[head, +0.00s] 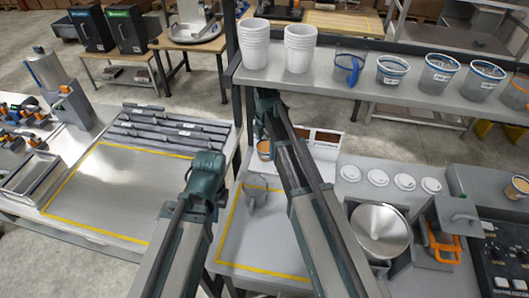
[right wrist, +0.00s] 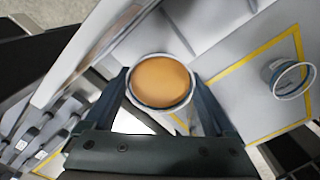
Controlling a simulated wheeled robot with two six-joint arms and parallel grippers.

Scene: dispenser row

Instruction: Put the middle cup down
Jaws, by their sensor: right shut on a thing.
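A pale cup (head: 264,150) with an orange-brown top shows just below the end of my right arm, partly hidden by it. In the right wrist view, the cup (right wrist: 162,82) is between the two fingers of my right gripper (right wrist: 160,90), which is shut on it. I cannot tell whether its base touches a surface. My left gripper (head: 206,165) hangs near the gap between the two worktables. Its fingers are not clear enough to tell open from shut. Another cup with a blue rim (right wrist: 290,78) stands inside a yellow outline in the right wrist view.
A shelf (head: 310,88) above the right table carries stacked white cups (head: 300,47) and several clear cups. White lids (head: 377,178) lie in a row near a metal funnel (head: 380,230). Dark bars (head: 165,130) lie behind the bare left yellow-outlined area (head: 115,185).

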